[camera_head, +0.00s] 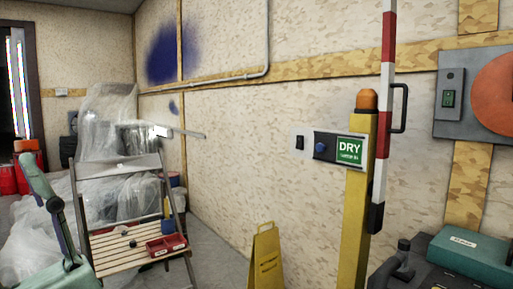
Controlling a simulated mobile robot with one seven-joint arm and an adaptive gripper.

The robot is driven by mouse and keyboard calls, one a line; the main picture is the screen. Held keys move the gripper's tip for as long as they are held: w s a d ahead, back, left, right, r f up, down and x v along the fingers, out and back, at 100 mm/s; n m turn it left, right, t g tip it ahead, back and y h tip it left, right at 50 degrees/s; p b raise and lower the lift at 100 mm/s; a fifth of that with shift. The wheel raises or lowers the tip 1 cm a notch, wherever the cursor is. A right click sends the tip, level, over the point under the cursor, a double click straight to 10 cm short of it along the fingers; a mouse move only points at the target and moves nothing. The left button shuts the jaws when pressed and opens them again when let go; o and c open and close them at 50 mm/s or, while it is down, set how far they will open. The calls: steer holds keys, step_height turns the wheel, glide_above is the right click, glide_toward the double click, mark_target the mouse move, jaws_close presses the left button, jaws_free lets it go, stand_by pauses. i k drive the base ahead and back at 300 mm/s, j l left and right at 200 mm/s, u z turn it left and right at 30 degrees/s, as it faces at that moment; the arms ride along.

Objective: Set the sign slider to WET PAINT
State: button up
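The sign slider is a dark horizontal plate (325,154) on a light backing on the wall, right of centre in the head view. A blue knob (320,147) sits toward the left part of the dark plate. To its right a green panel (349,150) reads DRY, with smaller text below that I cannot read clearly. No WET PAINT wording is visible. My gripper is not in view, so I cannot tell its state or its distance from the knob.
A yellow post (355,230) with an orange lamp and a red-and-white barrier pole (384,100) stand just right of the slider. A yellow floor sign (266,262) stands below. A slatted stepladder (130,245) and plastic-wrapped items (105,110) are at left. A teal case (470,258) sits lower right.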

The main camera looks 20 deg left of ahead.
mark_target(325, 145)
steer(key=u, duration=0.25)
steer(key=i+j, duration=0.2)
steer(key=i, duration=0.2)
steer(key=i+j, duration=0.2)
steer(key=i, duration=0.2)
steer(key=z, duration=0.05)
